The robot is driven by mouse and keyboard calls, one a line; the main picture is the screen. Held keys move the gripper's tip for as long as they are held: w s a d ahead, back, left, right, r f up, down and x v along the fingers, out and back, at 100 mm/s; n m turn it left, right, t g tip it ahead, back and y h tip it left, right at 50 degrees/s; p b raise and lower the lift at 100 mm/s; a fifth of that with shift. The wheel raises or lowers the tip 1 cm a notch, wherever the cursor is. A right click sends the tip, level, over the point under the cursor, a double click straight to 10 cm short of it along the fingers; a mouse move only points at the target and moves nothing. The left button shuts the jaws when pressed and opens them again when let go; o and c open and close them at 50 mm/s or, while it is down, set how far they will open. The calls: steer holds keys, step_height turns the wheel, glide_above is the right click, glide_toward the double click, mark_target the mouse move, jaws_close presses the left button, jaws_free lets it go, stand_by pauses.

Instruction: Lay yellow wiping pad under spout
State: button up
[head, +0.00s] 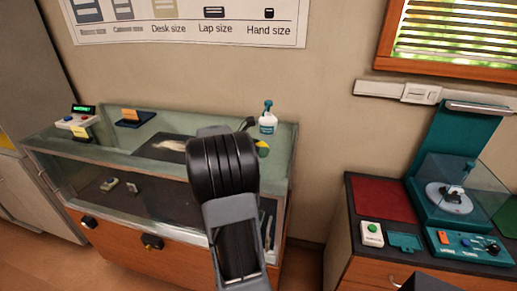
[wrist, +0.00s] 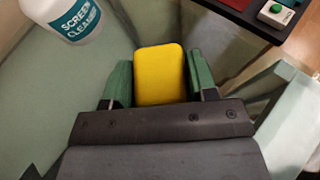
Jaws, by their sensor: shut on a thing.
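The yellow wiping pad (wrist: 159,72) sits between the two green fingers of my gripper (wrist: 160,84), which is shut on it. In the head view, a bit of the pad (head: 263,145) shows just right of my arm, over the right end of the glass case. The rest of the pad and most of the gripper are hidden there by my arm. A white screen cleaner bottle (head: 268,123) with a teal pump top and spout stands upright on the case, just behind the pad. The bottle (wrist: 72,18) is at upper left in the wrist view, apart from the pad; its spout is out of frame.
The glass case (head: 95,152) holds small devices inside. On its top are a lit device (head: 76,121) and a dark blue tray (head: 135,119) at left. A cabinet with a red mat (head: 383,199) and teal machine (head: 450,205) stands right, across a gap.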

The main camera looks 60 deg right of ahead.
steer(key=shift+f, duration=0.2)
steer(key=o, duration=0.9)
steer(key=shift+r, duration=0.25)
steer(key=b+v, duration=0.1)
steer(key=v, duration=1.1)
steer(key=shift+w+f, duration=0.1)
steer(key=shift+a, duration=0.2)
steer(key=s+a+f+m+t+y, duration=0.2)
steer(key=a+f+m+t+y, duration=0.1)
steer(key=a, duration=0.8)
steer(key=s+a+f+m+t+y, duration=0.2)
steer(key=a+m+y, duration=0.3)
steer(key=a, duration=0.6)
steer(key=s+a+f+m+t+y, duration=0.2)
steer(key=a+f+m+t+y, duration=0.2)
steer(key=a, duration=0.7)
steer(key=shift+a+m+t, duration=0.25)
steer(key=shift+m+t, duration=0.05)
steer(key=shift+t, duration=0.1)
